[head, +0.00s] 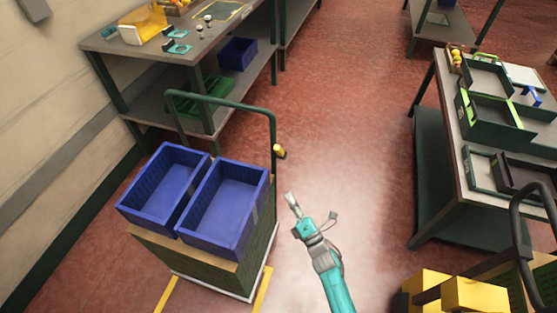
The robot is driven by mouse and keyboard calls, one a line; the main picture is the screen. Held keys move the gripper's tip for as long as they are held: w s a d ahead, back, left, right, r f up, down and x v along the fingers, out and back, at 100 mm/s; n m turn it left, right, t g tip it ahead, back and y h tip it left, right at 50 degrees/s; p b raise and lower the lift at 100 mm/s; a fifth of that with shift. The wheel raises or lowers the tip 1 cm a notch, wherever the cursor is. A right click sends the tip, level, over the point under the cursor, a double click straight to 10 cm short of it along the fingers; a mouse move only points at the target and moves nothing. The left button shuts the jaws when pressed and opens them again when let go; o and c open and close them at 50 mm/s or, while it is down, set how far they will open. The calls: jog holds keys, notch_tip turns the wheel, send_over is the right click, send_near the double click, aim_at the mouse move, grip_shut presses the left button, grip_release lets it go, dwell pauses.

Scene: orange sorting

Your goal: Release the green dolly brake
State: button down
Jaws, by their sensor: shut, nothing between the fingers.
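The dolly with a green push handle (232,102) stands left of centre. It carries two empty blue crates (222,245) on a wood-edged, dark green load with a pale base. A small yellow piece (279,151), which looks like the brake lever, sits on the handle's right post, near the crates' far right corner. My gripper (291,197) is shut and empty, at the end of the teal arm. In the picture it is below and slightly right of the yellow piece, apart from it, and right of the right-hand crate.
A workbench (120,46) with a yellow tray stands behind the dolly, with a blue bin (238,52) on its lower shelf. At right is a table (443,85) with green trays. Yellow blocks (470,295) lie at lower right. Red floor between is clear.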

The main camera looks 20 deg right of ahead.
jog(key=shift+w, duration=0.1)
send_near(280, 152)
jog(key=w+a+f, duration=0.1)
jog(key=w+a, duration=0.3)
jog(key=a, duration=0.1)
jog(key=shift+w+d+r, duration=0.35)
jog(key=shift+w, duration=0.25)
jog(key=shift+w+d+r, duration=0.3)
jog(key=shift+w, duration=0.25)
jog(key=shift+w+d+r, duration=0.35)
jog(key=shift+w, duration=0.25)
jog(key=shift+w+r, duration=0.1)
